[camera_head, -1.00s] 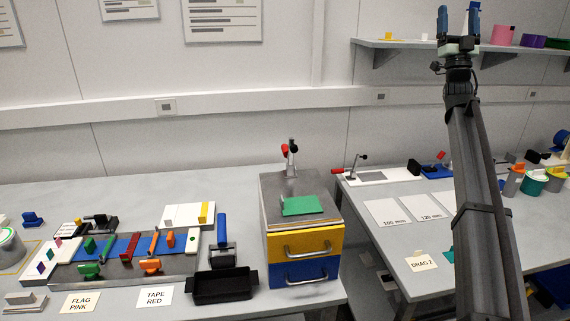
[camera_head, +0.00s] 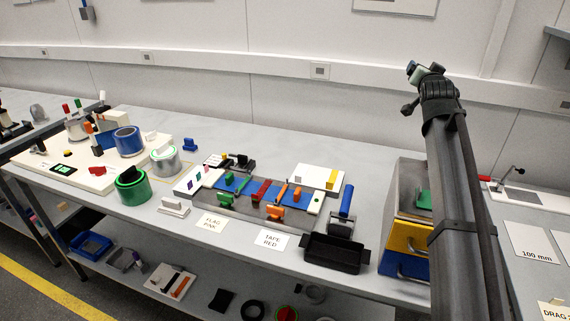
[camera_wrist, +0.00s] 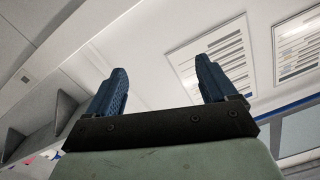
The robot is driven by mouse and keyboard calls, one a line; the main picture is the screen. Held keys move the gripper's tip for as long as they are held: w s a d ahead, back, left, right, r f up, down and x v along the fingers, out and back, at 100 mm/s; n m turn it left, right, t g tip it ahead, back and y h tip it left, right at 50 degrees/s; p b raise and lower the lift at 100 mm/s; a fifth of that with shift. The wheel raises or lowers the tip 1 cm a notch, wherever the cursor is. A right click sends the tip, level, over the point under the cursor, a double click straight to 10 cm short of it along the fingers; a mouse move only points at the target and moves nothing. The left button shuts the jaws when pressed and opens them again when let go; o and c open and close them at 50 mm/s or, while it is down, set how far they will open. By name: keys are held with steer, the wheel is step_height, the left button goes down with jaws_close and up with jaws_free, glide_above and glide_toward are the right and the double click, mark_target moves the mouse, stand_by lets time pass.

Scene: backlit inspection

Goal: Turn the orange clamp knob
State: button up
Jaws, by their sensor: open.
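The orange clamp knob (camera_head: 275,212) is on the front edge of a long clamping fixture (camera_head: 232,210) on the bench, in the middle of the head view. A green knob (camera_head: 224,198) of similar shape is to its left on the same edge. My gripper (camera_head: 412,68) is raised high at the upper right, well away from the knob and pointing up. In the wrist view my gripper (camera_wrist: 160,70) is open, with two blue fingers apart and nothing between them. The wrist view shows only wall, posters and shelf, not the knob.
A black tray (camera_head: 335,254) sits right of the fixture. A blue-handled tool (camera_head: 345,203) stands behind it. A yellow and blue drawer unit (camera_head: 397,238) is partly behind my arm. Left are a green-rimmed can (camera_head: 132,190) and rolls. Paper labels (camera_head: 268,240) lie in front.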

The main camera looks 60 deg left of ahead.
steer(key=s+a+f+n+g+h, duration=0.1)
steer(key=s+a+f+g, duration=0.2)
steer(key=s, duration=0.4)
steer(key=s+a+f+g+h, duration=0.1)
steer(key=s+a+f, duration=0.1)
steer(key=s+f, duration=0.4)
steer(key=n+g+h, duration=0.3)
steer(key=g+h, duration=0.2)
steer(key=h, duration=0.3)
glide_toward(275, 208)
steer(key=x, duration=0.9)
steer(key=shift+a, duration=0.1)
steer(key=shift+c, duration=0.2)
steer(key=c, duration=1)
steer(key=shift+y, duration=0.3)
